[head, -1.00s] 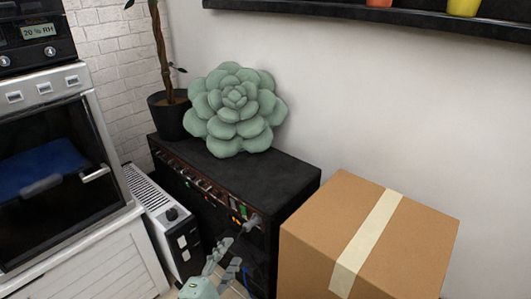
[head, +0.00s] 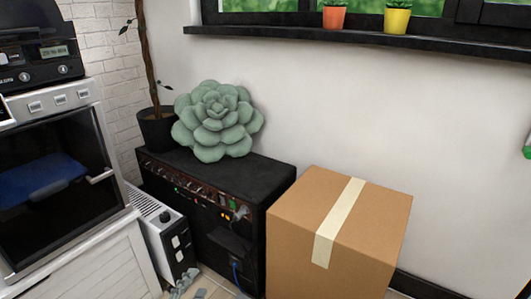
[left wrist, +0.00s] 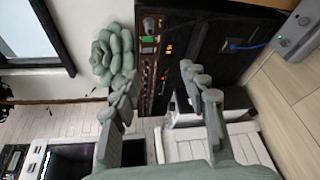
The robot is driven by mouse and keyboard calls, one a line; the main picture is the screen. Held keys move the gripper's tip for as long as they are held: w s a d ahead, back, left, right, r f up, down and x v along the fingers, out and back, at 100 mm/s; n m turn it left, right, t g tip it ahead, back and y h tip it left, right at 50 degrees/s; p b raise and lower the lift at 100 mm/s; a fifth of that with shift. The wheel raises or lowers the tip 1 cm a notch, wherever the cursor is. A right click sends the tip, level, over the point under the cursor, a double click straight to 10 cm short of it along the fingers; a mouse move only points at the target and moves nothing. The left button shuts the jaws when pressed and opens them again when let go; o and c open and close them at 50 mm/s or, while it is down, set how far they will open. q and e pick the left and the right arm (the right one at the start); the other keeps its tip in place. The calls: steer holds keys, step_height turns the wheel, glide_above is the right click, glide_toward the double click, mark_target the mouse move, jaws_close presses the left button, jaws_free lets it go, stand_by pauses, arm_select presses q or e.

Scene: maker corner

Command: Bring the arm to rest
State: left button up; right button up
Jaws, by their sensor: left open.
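My left gripper (head: 188,287) shows only by its grey-green fingertips at the bottom edge of the head view, in front of the black amplifier (head: 205,245) and the white heater (head: 165,235). In the left wrist view the left gripper (left wrist: 165,95) has its fingers spread wide, with nothing between them. The amplifier (left wrist: 195,50) and the heater (left wrist: 200,110) appear beyond the fingers there. The rest of the left arm is out of the head view. My right gripper is in neither view.
A taped cardboard box (head: 295,225) stands right of the amplifier. A succulent-shaped cushion (head: 215,125) and a potted plant (head: 157,130) sit on the amplifier. An oven (head: 65,185) stands at left. A dark sill (head: 300,36) holds orange (head: 334,17) and yellow (head: 397,19) pots.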

arm_select(q)
steer(key=a+m+g, duration=0.1)
steer(key=a+m, duration=0.3)
steer(key=a, duration=0.4)
steer(key=s+d+f+m+g, duration=0.2)
steer(key=s+m+g, duration=0.45)
steer(key=m, duration=0.55)
steer(key=s+a+r+m+g+y, duration=0.2)
steer(key=s+a+r+m+y, duration=0.3)
steer(key=s+a+m+y, duration=0.4)
steer(key=s+d+f+n+g+h, duration=0.1)
steer(key=s+d+f+n+h, duration=0.15)
steer(key=d+n+h, duration=0.35)
step_height(320, 180, down, 10)
steer(key=a+m+g+y+p, duration=0.1)
steer(key=g+y+p, duration=0.1)
steer(key=p, duration=0.3)
steer(key=shift+s+f, duration=0.2)
steer(key=shift+s, duration=0.1)
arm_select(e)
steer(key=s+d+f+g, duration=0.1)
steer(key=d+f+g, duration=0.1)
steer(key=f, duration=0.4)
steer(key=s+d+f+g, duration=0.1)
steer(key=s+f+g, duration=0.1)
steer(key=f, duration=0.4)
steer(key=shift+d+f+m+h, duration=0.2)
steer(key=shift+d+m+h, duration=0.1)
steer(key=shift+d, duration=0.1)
